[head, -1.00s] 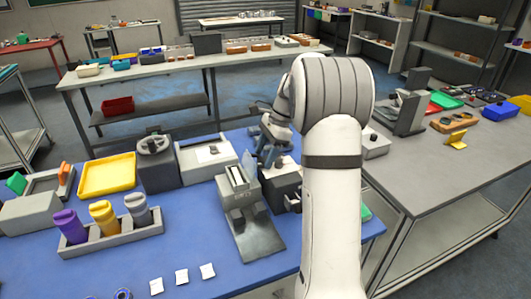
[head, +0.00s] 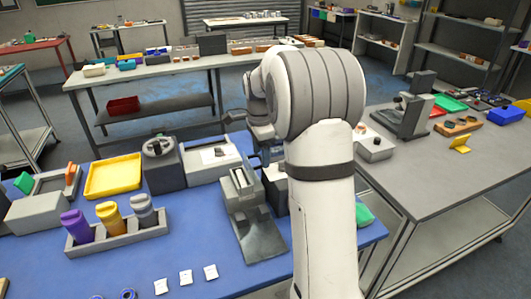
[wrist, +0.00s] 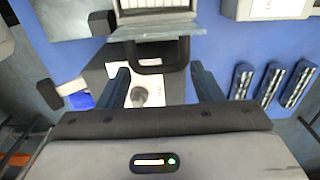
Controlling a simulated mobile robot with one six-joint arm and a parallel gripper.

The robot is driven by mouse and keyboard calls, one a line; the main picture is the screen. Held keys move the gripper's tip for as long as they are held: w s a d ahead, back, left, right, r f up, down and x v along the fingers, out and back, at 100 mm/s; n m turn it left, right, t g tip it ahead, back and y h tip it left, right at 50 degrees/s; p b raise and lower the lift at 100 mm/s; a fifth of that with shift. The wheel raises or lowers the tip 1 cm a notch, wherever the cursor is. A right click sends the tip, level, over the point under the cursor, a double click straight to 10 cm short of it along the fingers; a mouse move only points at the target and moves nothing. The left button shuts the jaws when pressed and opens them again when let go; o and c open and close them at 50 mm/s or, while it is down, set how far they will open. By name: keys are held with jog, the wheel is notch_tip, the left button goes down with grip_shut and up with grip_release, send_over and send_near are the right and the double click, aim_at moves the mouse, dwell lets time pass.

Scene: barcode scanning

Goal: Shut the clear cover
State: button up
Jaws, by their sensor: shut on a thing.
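In the wrist view the clear cover (wrist: 152,32) shows as a grey see-through panel with a black loop handle (wrist: 162,69) on its near edge. My gripper (wrist: 160,77) has its two blue-grey fingers spread on either side of this handle, which spans between them. Below the handle is a dark unit with a white surface (wrist: 121,92) and a round grey knob (wrist: 138,96).
A grey stand (head: 245,190) is left of my arm on the blue table (head: 215,245). A yellow tray (head: 114,177) and a holder with bottles (head: 118,236) lie further left.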

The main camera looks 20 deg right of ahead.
jog(key=a+h+b, duration=0.1)
jog(key=a+h, duration=0.1)
jog(key=h, duration=0.1)
jog(key=shift+w+a+r+b, duration=0.15)
jog(key=shift+r+b, duration=0.15)
jog(key=shift+b, duration=0.1)
jog(key=a+h+b, duration=0.1)
jog(key=b, duration=0.1)
jog(key=a+h+b, duration=0.1)
jog(key=h+b, duration=0.1)
jog(key=shift+a+f+h, duration=0.1)
jog(key=shift+a+h, duration=0.2)
jog(key=shift+c, duration=0.4)
jog(key=shift+a+r, duration=0.1)
jog(key=shift+r, duration=0.15)
jog(key=c, duration=0.7)
jog(key=o, duration=1.5)
jog(key=shift+r, duration=0.1)
send_near(245, 154)
jog(key=s, duration=0.1)
jog(key=s+r, duration=0.1)
jog(key=s, duration=0.1)
